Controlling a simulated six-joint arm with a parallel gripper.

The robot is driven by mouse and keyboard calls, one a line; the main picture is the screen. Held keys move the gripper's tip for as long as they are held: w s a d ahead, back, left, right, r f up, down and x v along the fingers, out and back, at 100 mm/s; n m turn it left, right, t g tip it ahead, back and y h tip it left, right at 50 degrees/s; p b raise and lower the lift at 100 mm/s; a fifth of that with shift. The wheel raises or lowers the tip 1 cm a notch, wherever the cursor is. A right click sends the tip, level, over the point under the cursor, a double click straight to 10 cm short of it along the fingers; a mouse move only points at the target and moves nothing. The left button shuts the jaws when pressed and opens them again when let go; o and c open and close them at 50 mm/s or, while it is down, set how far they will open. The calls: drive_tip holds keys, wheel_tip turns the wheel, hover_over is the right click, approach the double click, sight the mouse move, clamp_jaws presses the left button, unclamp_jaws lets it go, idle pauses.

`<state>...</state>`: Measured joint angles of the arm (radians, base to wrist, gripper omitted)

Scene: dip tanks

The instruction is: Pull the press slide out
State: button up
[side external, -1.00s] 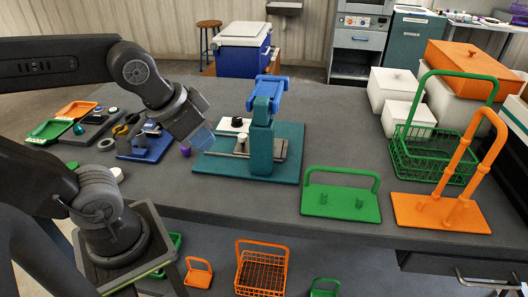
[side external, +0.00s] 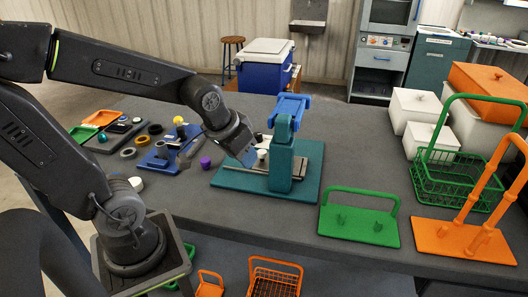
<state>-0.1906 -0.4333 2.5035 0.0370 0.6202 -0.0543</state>
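The press has a teal base plate (side external: 308,165), an upright teal column (side external: 281,155) and a blue head (side external: 291,103) on top. A flat grey metal slide (side external: 300,197) lies low on the base and runs past the foot of the column. A pale knob (side external: 262,155) stands on the slide left of the column. My gripper (side external: 249,157) points down to the right, just left of this knob and over the base's left part. I cannot tell whether it touches the knob or slide. Its fingers overlap in this view, so their gap is hidden.
A purple knob (side external: 205,162) and a blue fixture (side external: 157,162) stand left of the press. A green handled plate (side external: 360,229), an orange handled plate (side external: 450,240) and a green wire basket (side external: 455,182) are on the right. Bare table lies in front of the press.

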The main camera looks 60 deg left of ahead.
sight(262, 152)
drive_tip(key=shift+o, duration=1.4)
drive_tip(key=w+a+f+n, duration=0.1)
drive_tip(key=a+f, duration=0.2)
drive_tip(key=w+a+f+n, duration=0.1)
drive_tip(key=a+f, duration=0.2)
drive_tip(key=f, duration=0.1)
drive_tip(key=w+a+f+n+g+y, duration=0.1)
drive_tip(key=a+f, duration=0.2)
drive_tip(key=f, duration=0.1)
drive_tip(key=shift+a, duration=0.25)
drive_tip(key=w+a, duration=0.2)
drive_tip(key=w, duration=0.1)
drive_tip(key=w+a, duration=0.1)
drive_tip(key=w, duration=0.2)
drive_tip(key=w+a, duration=0.2)
drive_tip(key=w, duration=0.1)
drive_tip(key=shift+w+a, duration=0.35)
drive_tip(key=shift+x, duration=0.95)
drive_tip(key=shift+w+a+f, duration=0.2)
drive_tip(key=shift+w+f, duration=0.25)
drive_tip(key=shift+c, duration=0.2)
clamp_jaws()
